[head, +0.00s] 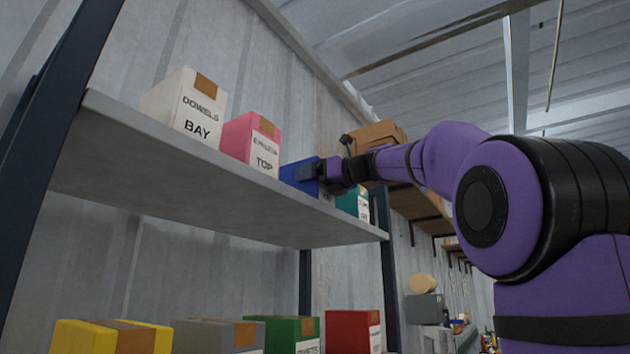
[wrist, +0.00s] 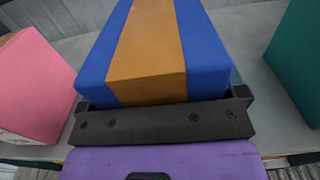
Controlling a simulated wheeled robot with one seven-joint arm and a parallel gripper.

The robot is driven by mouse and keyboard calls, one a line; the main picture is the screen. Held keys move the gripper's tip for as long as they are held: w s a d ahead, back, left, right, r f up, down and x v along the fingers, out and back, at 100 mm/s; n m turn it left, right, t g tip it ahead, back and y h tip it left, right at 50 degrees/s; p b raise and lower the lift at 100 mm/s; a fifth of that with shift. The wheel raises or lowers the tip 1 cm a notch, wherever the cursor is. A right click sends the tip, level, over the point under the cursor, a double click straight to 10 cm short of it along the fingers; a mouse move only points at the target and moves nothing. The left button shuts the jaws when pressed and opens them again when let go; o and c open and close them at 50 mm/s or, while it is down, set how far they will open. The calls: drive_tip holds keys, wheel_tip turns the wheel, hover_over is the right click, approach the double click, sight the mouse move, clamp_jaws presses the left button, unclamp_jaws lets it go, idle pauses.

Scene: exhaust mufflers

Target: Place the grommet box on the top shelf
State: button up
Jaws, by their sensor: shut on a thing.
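A blue box (head: 299,177) with a brown tape strip is at the upper shelf (head: 205,190), between a pink box (head: 250,143) and a teal box (head: 352,199). My gripper (head: 325,172) is shut on the blue box from the front. In the wrist view the blue box (wrist: 209,50) fills the space above the gripper (wrist: 163,112), with a finger at each side. The blue box's label is mostly hidden by my gripper, so I cannot read its name. I cannot tell whether its base touches the shelf.
A white box (head: 185,108) marked DOWELS BAY stands left of the pink one, marked TOP. In the wrist view, gaps show beside the pink (wrist: 35,85) and teal (wrist: 298,60) boxes. Yellow, grey, green and red (head: 353,330) boxes stand below. A dark post (head: 390,285) rises at right.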

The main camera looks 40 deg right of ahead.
drive_tip(key=o, duration=1)
drive_tip(key=shift+c, duration=0.2)
drive_tip(key=shift+r, duration=0.1)
drive_tip(key=v, duration=1.2)
